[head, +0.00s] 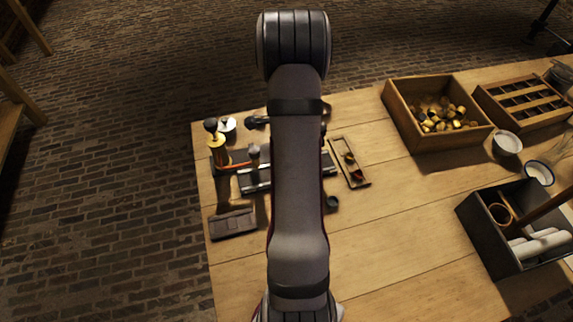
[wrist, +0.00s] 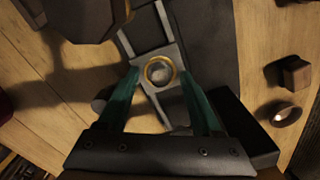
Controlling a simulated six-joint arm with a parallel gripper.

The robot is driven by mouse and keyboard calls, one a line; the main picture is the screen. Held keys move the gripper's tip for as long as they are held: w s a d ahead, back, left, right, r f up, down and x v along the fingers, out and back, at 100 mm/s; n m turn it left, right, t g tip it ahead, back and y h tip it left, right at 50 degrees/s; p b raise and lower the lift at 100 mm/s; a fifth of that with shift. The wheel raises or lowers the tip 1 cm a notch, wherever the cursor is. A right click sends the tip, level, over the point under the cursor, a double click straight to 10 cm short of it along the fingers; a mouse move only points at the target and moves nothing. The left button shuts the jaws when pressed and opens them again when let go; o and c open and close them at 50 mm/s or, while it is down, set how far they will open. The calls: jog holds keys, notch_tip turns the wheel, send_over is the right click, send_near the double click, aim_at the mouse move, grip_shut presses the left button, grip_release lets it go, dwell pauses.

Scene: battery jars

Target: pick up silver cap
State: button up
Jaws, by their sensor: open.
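In the wrist view a round silver-grey piece (wrist: 160,73), which looks like the silver cap, sits inside a gold ring on a grey metal holder (wrist: 147,46). My gripper (wrist: 159,70) is open, with its two teal fingers on either side of the ring. The fingertips lie close to the holder's edges in the picture; I cannot tell whether they touch it or how high they are. In the head view my own arm covers the gripper and the cap.
A small wooden block (wrist: 293,73) and a dark round piece (wrist: 285,114) are at right in the wrist view. In the head view, a box of brass pieces (head: 394,103), a slotted box (head: 525,101) and a dark caddy (head: 482,233) stand at right. The front middle tabletop is clear.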

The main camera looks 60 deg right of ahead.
grip_shut()
jog(key=shift+r, duration=0.15)
dwell(0.4)
